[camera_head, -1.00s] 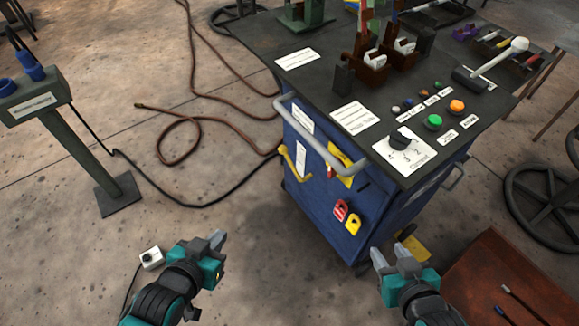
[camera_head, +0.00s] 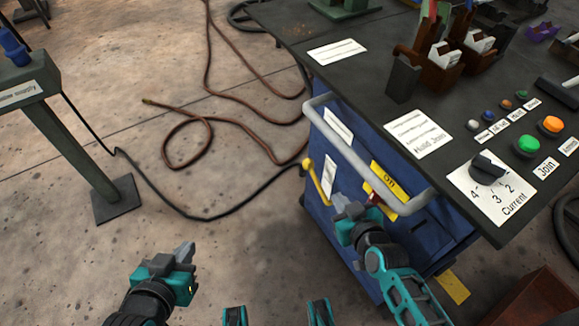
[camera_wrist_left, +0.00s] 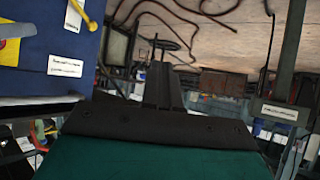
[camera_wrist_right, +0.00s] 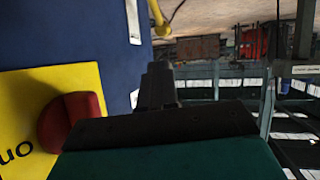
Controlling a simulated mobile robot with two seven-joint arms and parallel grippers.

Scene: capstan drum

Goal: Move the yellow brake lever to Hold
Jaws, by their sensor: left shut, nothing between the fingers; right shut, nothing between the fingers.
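The yellow lever (camera_head: 315,178) is a bent bar on the left part of the blue cabinet's front, beside a white label (camera_head: 328,176). Its lower end also shows at the top of the right wrist view (camera_wrist_right: 160,20) and at the top of the left wrist view (camera_wrist_left: 90,14). The label's text is too small to read. My right gripper (camera_head: 352,205) is shut and empty, in front of the cabinet, right of the lever and apart from it. My left gripper (camera_head: 183,254) is shut and empty over the floor, left of the cabinet.
A grey handrail (camera_head: 355,158) runs across the cabinet's (camera_head: 335,235) front above my right gripper. A yellow plate (camera_wrist_right: 75,85) with a red knob (camera_wrist_right: 72,122) is close to that gripper. A dark benchtop (camera_head: 375,60) overhangs. Hoses lie on the open floor at left.

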